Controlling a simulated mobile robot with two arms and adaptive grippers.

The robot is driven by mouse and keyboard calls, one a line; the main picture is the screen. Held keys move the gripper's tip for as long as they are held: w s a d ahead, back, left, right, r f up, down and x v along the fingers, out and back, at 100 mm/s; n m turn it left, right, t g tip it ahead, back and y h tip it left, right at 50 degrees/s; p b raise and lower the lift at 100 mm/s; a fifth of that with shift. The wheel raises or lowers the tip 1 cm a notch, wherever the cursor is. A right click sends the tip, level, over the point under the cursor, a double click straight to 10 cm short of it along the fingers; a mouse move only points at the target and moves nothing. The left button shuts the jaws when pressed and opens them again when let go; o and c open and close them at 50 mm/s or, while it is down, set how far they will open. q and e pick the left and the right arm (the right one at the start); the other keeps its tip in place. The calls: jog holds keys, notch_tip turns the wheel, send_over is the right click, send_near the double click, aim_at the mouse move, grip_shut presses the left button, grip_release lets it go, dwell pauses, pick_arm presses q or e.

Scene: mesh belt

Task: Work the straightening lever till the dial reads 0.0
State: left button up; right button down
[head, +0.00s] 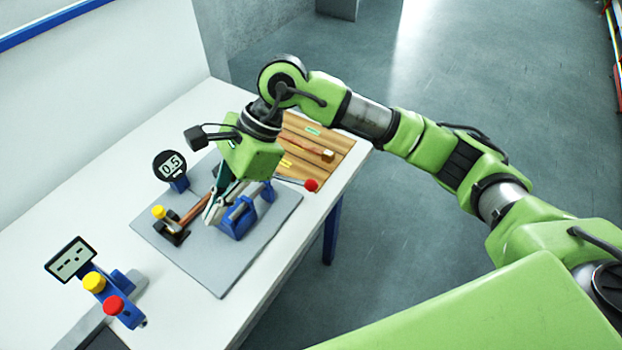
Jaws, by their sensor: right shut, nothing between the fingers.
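The dial (171,165) is a round black gauge on a blue stand on the grey plate (232,275), and it reads 0.5. A lever with a red ball knob (311,185) sticks out to the right from the blue fixture (238,219). My right gripper (210,215) points down over the plate at the left side of the blue fixture. It is shut and empty, apart from the red knob. The gripper and wrist hide part of the fixture and of a copper-coloured bar (196,208) beside it. My left gripper is not in view.
A yellow-knobbed black clamp (172,232) sits on the plate's left. A second display (71,259) showing dashes stands at the front left, near a yellow knob (94,282) and a red knob (113,305). A wooden tray (340,143) with small items lies behind. The table's right edge is close to the lever.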

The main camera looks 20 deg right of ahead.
jog(key=w+d+f+t+h, duration=0.1)
jog(key=w+d+h, duration=0.3)
jog(key=d, duration=0.4)
jog(key=t+h, duration=0.1)
jog(key=h, duration=0.3)
send_near(309, 182)
jog(key=shift+a+r, duration=0.1)
jog(key=shift+r, duration=0.2)
jog(key=shift+f, duration=0.15)
jog(key=shift+w+d+f+b, duration=0.15)
jog(key=shift+f+b, duration=0.55)
jog(key=shift+f, duration=0.95)
jog(key=shift+s+d+f+b, duration=0.15)
jog(key=shift+f+b, duration=0.55)
jog(key=shift+f, duration=1)
jog(key=shift+w, duration=0.1)
